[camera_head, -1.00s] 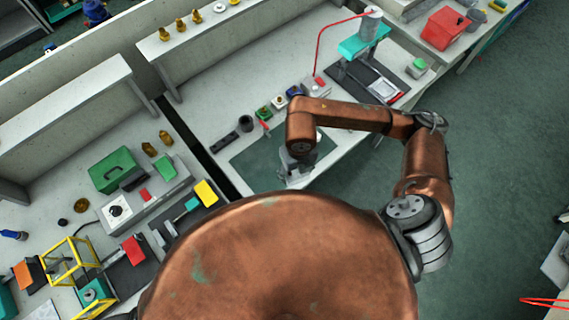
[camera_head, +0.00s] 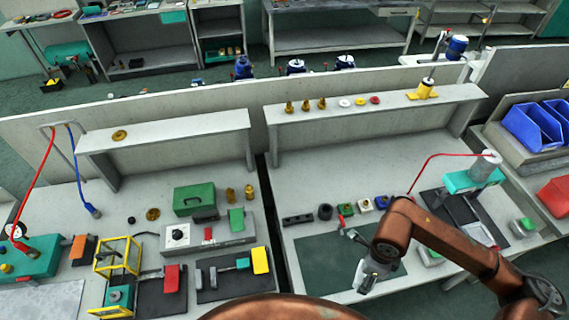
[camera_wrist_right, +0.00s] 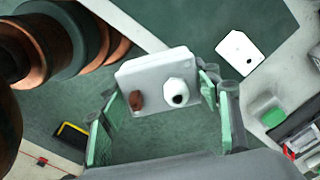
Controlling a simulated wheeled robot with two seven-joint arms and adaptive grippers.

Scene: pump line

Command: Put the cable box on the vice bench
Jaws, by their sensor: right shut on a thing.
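A light grey box (camera_wrist_right: 157,82) with a white round fitting and a brown fitting on its face, which looks like the cable box, sits between the green-padded fingers of my right gripper (camera_wrist_right: 158,118) in the wrist view. The gripper is shut on it. In the head view my right gripper (camera_head: 368,279) hangs over the front of the right-hand bench, near the dark green mat (camera_head: 325,265); the box is too small to make out clearly there. No vice can be told for sure, so I cannot tell which bench is the vice bench. My left gripper is not in view.
The left bench (camera_head: 120,192) holds a green case (camera_head: 194,198), a yellow frame (camera_head: 118,256) and black plates with coloured blocks. A teal press (camera_head: 474,178) stands right of my arm. A low partition (camera_head: 200,102) runs behind the benches. More benches stand beyond it.

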